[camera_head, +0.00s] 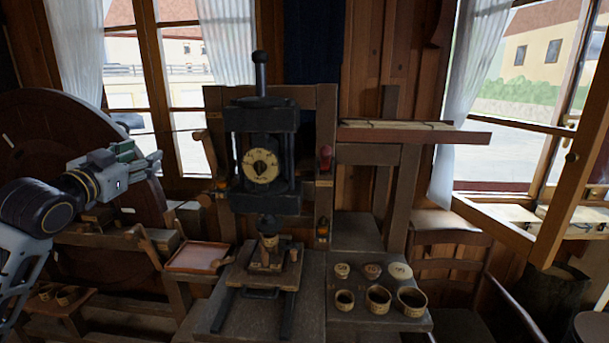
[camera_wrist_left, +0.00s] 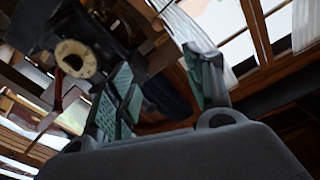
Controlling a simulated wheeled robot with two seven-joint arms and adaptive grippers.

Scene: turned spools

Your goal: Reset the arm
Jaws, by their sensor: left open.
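My left arm comes in from the left in the head view, and its gripper (camera_head: 148,160) is raised in front of the large round wooden wheel, left of the press. The fingers point to the right, and nothing shows between them. In the left wrist view the fingers of the gripper (camera_wrist_left: 160,86) stand apart with green pads, and the press's dial (camera_wrist_left: 76,59) shows tilted beyond them. My right gripper is in neither view.
The press (camera_head: 263,150) has a dial, with a turned piece (camera_head: 268,243) under it. A tray (camera_head: 199,257) sits left of it. Several small round containers (camera_head: 378,297) stand on the bench at right. A shelf (camera_head: 410,135) juts out at right. The wooden wheel (camera_head: 60,130) is close to my left arm.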

